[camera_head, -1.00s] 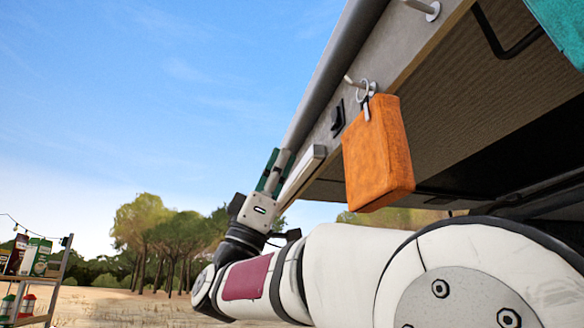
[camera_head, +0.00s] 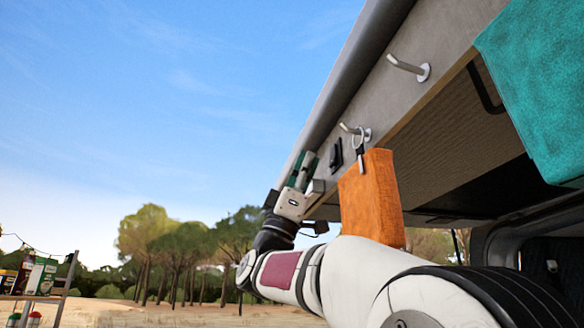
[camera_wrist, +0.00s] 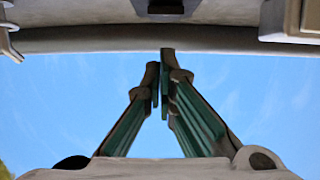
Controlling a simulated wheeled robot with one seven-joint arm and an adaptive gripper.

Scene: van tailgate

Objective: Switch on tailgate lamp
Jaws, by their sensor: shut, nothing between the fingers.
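A small black switch (camera_head: 336,154) is on the grey underside rail of the raised tailgate (camera_head: 400,90). A dark fitting (camera_wrist: 166,8), apparently this switch, is cut off at the top of the wrist view. A pale bar (camera_head: 318,187), apparently the lamp, sits just beyond it, partly hidden by my gripper; no glow shows. A pale fixture (camera_wrist: 292,20) at the upper right of the wrist view may be the same bar. My gripper (camera_head: 307,160) points up beside the rail, left of the switch. Its green fingers (camera_wrist: 160,75) are shut and empty, the tips overlapping the tailgate's edge.
An orange bag (camera_head: 371,199) hangs from a hook (camera_head: 356,131) near the switch, just above my arm. Another hook (camera_head: 410,68) is bare. A teal cloth (camera_head: 535,80) hangs at the upper right. A shelf with goods (camera_head: 40,280) stands far left. Open sky lies left of the tailgate.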

